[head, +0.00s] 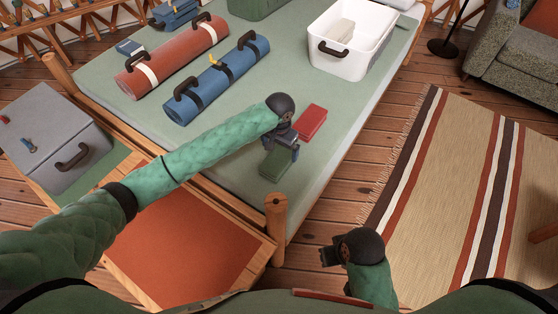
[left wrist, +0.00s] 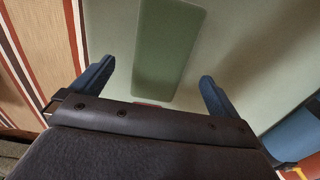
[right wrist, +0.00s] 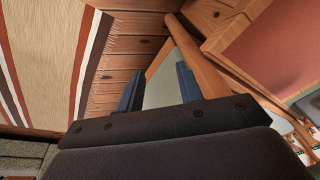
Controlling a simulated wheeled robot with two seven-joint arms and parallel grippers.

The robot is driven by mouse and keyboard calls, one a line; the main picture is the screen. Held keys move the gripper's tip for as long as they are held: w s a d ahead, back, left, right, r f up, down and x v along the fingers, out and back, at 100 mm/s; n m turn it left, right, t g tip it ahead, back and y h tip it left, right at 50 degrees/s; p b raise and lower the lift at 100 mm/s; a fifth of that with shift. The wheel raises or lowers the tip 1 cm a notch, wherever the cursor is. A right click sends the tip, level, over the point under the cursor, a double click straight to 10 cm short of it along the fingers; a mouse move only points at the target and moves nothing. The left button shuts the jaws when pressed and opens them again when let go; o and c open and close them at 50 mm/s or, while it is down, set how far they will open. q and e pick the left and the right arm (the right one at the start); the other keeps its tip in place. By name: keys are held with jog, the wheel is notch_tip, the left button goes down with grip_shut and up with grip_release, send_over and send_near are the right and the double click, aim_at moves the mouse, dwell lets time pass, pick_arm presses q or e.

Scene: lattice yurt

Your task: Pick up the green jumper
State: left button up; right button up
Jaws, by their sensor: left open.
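The green jumper (head: 277,163) is a flat, folded dark-green rectangle lying on the pale green bed cover. In the left wrist view the jumper (left wrist: 168,45) shows ahead, between and beyond the fingertips. Whether the fingers touch the cover I cannot tell. My right gripper (head: 329,256) is away from the bed, low at the front. Its fingers (right wrist: 158,86) stand apart and empty.
A folded red cloth (head: 311,123) lies just beyond the jumper. Red (head: 173,57) and blue (head: 217,80) rolls lie at the left, a white tub (head: 351,45) at the back right. A wooden bedpost (head: 276,225) rises near my right gripper. The bed right of the jumper is clear.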

aim_at(279, 156)
pick_arm(q)
notch_tip(279, 156, down, 2)
jog(key=shift+f, duration=0.15)
jog(key=shift+f+p, duration=0.3)
jog(key=shift+w+a+f+p, duration=0.15)
jog(key=shift+f+p, duration=0.25)
jog(key=shift+f, duration=1.85)
jog(key=c, duration=1.1)
jog(key=shift+c, duration=0.2)
pick_arm(e)
jog(key=shift+d+f, duration=0.15)
jog(key=shift+d, duration=0.4)
pick_arm(q)
jog(key=shift+r, duration=0.1)
